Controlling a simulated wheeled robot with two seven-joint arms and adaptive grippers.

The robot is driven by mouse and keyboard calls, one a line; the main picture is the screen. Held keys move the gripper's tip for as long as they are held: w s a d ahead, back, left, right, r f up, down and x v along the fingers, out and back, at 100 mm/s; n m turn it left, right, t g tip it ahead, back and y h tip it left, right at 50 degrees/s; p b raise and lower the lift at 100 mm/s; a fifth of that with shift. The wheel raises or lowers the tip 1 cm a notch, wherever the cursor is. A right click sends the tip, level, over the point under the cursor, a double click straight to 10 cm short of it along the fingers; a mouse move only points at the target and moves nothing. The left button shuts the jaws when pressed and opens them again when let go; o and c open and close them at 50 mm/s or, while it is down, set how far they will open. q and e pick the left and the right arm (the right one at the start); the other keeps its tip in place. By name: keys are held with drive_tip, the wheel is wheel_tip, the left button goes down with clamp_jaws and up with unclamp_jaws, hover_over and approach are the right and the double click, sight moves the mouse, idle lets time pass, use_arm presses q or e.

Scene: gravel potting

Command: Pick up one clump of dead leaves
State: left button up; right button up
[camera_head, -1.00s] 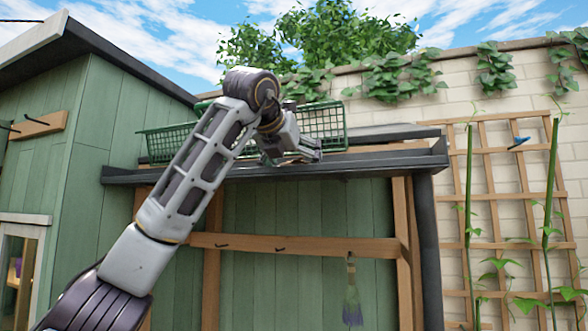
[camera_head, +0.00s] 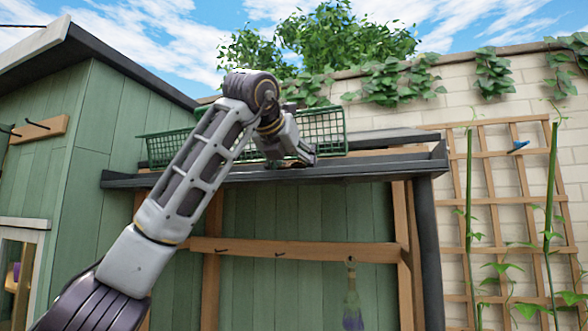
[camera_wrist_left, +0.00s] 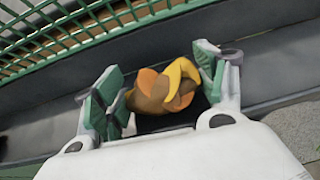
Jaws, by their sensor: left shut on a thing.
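A clump of dead leaves (camera_wrist_left: 165,88), brown, orange and yellow, shows in the left wrist view, in the dark gutter (camera_wrist_left: 262,65). My left gripper (camera_wrist_left: 160,88) is shut on the clump, with one green-padded finger on each side of it. In the head view my left gripper (camera_head: 300,160) is down at the dark gutter (camera_head: 380,164) along the roof's front edge. The clump cannot be made out clearly there. My right gripper is not in view.
A green wire basket (camera_head: 325,125) stands on the roof right behind my left gripper; its mesh also shows in the wrist view (camera_wrist_left: 70,35). A brush (camera_head: 352,305) hangs below the roof. A wooden trellis (camera_head: 493,200) stands at the right.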

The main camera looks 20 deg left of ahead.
use_arm(q)
drive_tip(key=shift+s+r, duration=0.1)
drive_tip(key=shift+r, duration=3.1)
drive_tip(key=shift+s+b, duration=0.35)
drive_tip(key=shift+s, duration=0.55)
drive_tip(key=s+b, duration=0.5)
drive_tip(key=s, duration=1.2)
drive_tip(key=shift+s+a, duration=0.35)
drive_tip(key=shift+s, duration=0.05)
